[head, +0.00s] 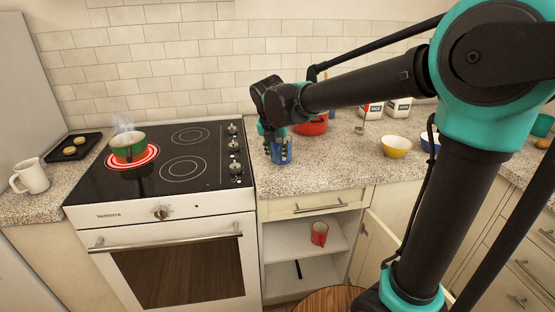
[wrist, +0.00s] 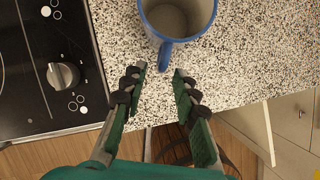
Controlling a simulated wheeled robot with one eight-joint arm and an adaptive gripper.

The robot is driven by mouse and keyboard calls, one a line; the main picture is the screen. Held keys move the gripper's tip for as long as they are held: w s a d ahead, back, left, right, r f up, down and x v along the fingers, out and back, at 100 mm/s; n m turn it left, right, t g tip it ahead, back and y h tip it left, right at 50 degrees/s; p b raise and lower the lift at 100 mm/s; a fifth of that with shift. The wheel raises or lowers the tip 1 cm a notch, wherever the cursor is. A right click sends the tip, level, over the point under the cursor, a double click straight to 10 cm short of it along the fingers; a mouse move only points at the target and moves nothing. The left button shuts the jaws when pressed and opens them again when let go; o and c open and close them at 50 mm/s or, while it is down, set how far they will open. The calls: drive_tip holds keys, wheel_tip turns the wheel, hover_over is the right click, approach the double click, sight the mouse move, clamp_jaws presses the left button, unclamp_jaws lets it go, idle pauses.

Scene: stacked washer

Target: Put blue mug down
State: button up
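The blue mug (head: 284,154) stands upright on the speckled counter, just right of the stove. In the wrist view the mug (wrist: 182,33) is at the top, empty inside, with its handle pointing toward my gripper. My gripper (wrist: 160,71) is open, its two fingers spread on either side of the handle's end with gaps between. In the head view my gripper (head: 273,146) is at the mug and partly covers it.
A green pot (head: 128,147) sits on a glowing red burner of the stove (head: 160,182). A red bowl (head: 312,125), a yellow bowl (head: 397,146) and canisters stand to the right. A red mug (head: 319,234) is in the open cabinet below. Counter right of the mug is clear.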

drive_tip(key=v, duration=0.8)
drive_tip(key=d+f+m, duration=0.2)
drive_tip(key=d, duration=0.1)
drive_tip(key=d+f+m, duration=0.2)
drive_tip(key=d+m, duration=0.1)
drive_tip(key=s+d+f+m, duration=0.1)
drive_tip(key=d+f+m, duration=0.1)
drive_tip(key=d+m, duration=0.1)
drive_tip(key=shift+f, duration=0.2)
drive_tip(key=s+d+f+m, duration=0.1)
drive_tip(key=d+f+m, duration=0.1)
drive_tip(key=m, duration=0.1)
drive_tip(key=s+d+f+m, duration=0.1)
drive_tip(key=d+f+m, duration=0.1)
drive_tip(key=d+m, duration=0.1)
drive_tip(key=s+d+f+m, duration=0.1)
drive_tip(key=d+f+m, duration=0.1)
drive_tip(key=d+m, duration=0.1)
drive_tip(key=shift+s+d+f+m+g, duration=0.15)
drive_tip(key=shift+s+f+m+g, duration=0.05)
drive_tip(key=shift+s+m+g, duration=0.1)
drive_tip(key=s+d+f+m, duration=1)
drive_tip(key=s+f+m, duration=0.1)
drive_tip(key=m, duration=0.6)
drive_tip(key=shift+s+y, duration=0.3)
drive_tip(key=shift+s, duration=0.1)
